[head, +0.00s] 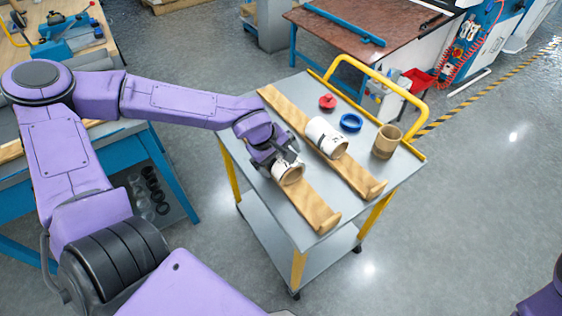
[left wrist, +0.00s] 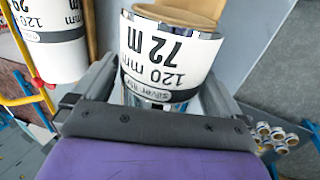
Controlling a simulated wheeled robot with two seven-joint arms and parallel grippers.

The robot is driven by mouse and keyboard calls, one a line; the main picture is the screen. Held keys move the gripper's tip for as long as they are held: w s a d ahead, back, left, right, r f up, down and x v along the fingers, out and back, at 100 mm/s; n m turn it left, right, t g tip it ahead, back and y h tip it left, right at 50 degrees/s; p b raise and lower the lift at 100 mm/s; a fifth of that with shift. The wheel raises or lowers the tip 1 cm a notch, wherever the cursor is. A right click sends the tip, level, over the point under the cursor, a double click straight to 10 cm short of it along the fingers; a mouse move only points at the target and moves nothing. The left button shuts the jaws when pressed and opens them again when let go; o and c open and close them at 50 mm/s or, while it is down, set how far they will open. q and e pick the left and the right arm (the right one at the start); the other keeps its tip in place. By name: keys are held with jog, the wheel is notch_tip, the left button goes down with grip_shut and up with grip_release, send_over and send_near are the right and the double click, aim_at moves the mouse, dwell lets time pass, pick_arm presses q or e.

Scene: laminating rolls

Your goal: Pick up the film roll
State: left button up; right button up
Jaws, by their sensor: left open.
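A film roll (head: 289,172) with a white label lies on the nearer wooden rail (head: 312,205) of the cart. My left gripper (head: 284,160) is over this roll, open, and hides part of it. In the left wrist view, the roll (left wrist: 165,60) reads "72 m, 120 mm" and sits between the two spread fingers (left wrist: 160,88). Whether a finger touches it I cannot tell. A second white film roll (head: 325,137) lies on the farther wooden rail (head: 358,177); it also shows in the left wrist view (left wrist: 50,40). My right gripper is out of view.
The grey cart top (head: 390,178) also bears a red ring (head: 327,101), a blue ring (head: 351,122) and an upright brown core (head: 386,142). A yellow handle (head: 385,75) rises at its far end. A blue bench (head: 165,175) stands left.

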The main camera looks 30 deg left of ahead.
pick_arm(q)
jog(key=shift+s+r, duration=0.1)
jog(key=shift+r, duration=0.05)
jog(key=shift+c, duration=0.9)
jog(key=c, duration=0.9)
notch_tip(320, 180, up, 10)
jog(key=shift+p, duration=0.8)
